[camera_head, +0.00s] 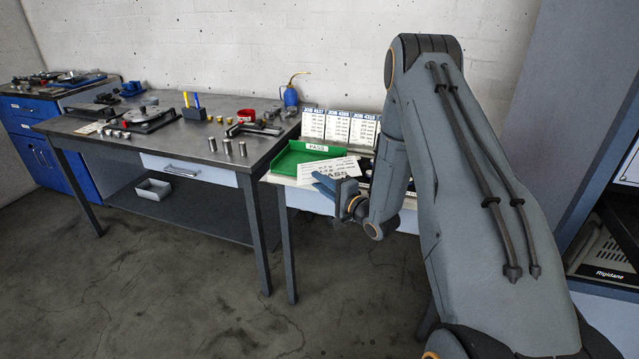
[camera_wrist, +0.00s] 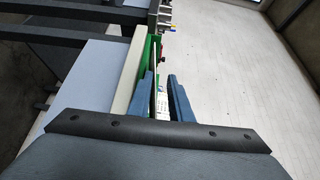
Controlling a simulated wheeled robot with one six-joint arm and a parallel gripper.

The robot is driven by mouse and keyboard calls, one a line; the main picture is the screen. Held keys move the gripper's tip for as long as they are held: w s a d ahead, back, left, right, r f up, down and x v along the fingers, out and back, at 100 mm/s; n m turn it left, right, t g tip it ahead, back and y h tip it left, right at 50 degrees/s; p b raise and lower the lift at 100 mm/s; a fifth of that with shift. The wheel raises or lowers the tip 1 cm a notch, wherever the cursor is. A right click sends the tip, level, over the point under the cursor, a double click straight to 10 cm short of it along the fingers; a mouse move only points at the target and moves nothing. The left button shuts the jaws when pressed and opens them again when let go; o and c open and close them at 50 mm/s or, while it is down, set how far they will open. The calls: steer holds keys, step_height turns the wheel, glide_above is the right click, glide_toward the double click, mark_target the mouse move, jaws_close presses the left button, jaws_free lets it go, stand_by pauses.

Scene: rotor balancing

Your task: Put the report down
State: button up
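The report appears to be a white printed sheet (camera_head: 330,170), set at a slant over the front right part of the green PASS tray (camera_head: 290,160) in the head view. My gripper (camera_head: 322,182) is at the sheet's near edge, with a blue finger overlapping it. In the wrist view my two blue fingers (camera_wrist: 161,95) stand a small gap apart, with a white printed surface (camera_wrist: 162,106) showing between them. I cannot tell whether the fingers press on the sheet, or whether it rests on the tray or is held just above it.
Several white JOB cards (camera_head: 338,127) stand behind the tray. A dark workbench (camera_head: 135,150) to the left carries metal cylinders, a pen holder (camera_head: 195,113) and a rotor fixture (camera_head: 140,117). A blue bottle (camera_head: 291,96) stands near the wall. The floor in front is clear.

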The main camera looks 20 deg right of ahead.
steer(key=b+v, duration=0.2)
steer(key=v, duration=1)
steer(key=s+a+r+n+g+h, duration=0.2)
steer(key=s+a+n+g, duration=0.1)
steer(key=s, duration=0.6)
steer(key=s+a+r+n+g+h, duration=0.2)
steer(key=s+a+n+g, duration=0.2)
steer(key=s, duration=0.5)
steer(key=s+a+r+n+g+h, duration=0.2)
steer(key=s+n+g, duration=0.4)
steer(key=s+g, duration=0.3)
steer(key=shift+s+a+r+n+h, duration=0.35)
steer(key=shift+a+r, duration=0.2)
steer(key=shift+a, duration=0.4)
